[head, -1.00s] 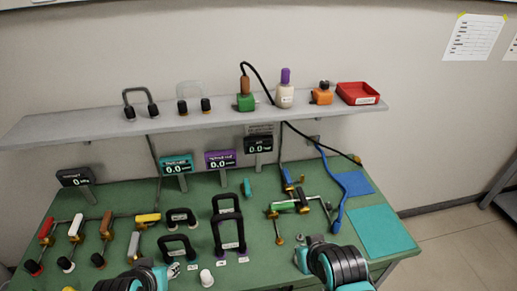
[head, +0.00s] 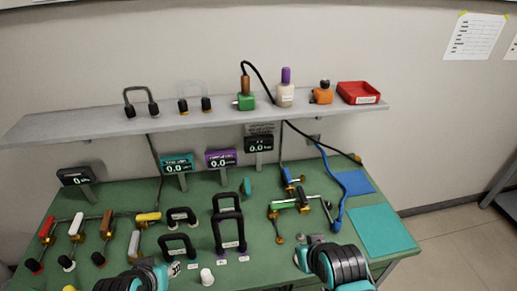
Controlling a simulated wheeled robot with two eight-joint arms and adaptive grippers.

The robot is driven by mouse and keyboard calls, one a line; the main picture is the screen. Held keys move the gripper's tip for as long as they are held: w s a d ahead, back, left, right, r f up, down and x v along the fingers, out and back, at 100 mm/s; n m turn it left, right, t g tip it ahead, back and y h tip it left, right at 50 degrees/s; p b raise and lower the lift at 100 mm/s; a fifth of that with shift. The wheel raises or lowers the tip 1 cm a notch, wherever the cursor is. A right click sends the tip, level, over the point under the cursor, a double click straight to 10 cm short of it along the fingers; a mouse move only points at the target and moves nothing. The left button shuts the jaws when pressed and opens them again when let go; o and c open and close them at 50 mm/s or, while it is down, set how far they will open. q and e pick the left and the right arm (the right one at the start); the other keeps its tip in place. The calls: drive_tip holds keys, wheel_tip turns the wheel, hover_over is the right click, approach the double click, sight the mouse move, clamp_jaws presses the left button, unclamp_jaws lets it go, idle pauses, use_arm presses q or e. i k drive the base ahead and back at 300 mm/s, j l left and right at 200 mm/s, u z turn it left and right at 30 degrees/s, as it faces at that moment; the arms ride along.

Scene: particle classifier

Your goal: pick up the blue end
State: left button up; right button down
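A blue hose (head: 336,190) hangs from the shelf's right part and runs down over the bench's right side. Its thicker blue lower end (head: 337,224) lies on the green bench. A blue-bodied valve (head: 289,181) with brass fittings stands left of the hose; I cannot tell which of these blue parts the task means. My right gripper (head: 307,241) is below and left of the hose's lower end, apart from it. My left gripper (head: 172,268) is at the bench's front, far left of the hose. The fingers of both are too small or hidden to read.
A blue mat (head: 354,182) and a teal mat (head: 380,231) lie at the bench's right. Brass fittings with a green handle (head: 284,205) stand close to the hose. Black handled frames (head: 229,232) crowd the middle. A shelf (head: 200,117) overhangs the back.

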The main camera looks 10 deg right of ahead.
sight(337, 225)
drive_tip(key=l+z, duration=0.15)
drive_tip(key=l, duration=0.35)
drive_tip(key=i+l+z, duration=0.1)
drive_tip(key=l, duration=0.35)
drive_tip(key=i+l+z, duration=0.15)
drive_tip(key=l, duration=0.35)
drive_tip(key=i+l+z, duration=0.1)
drive_tip(key=l, duration=0.35)
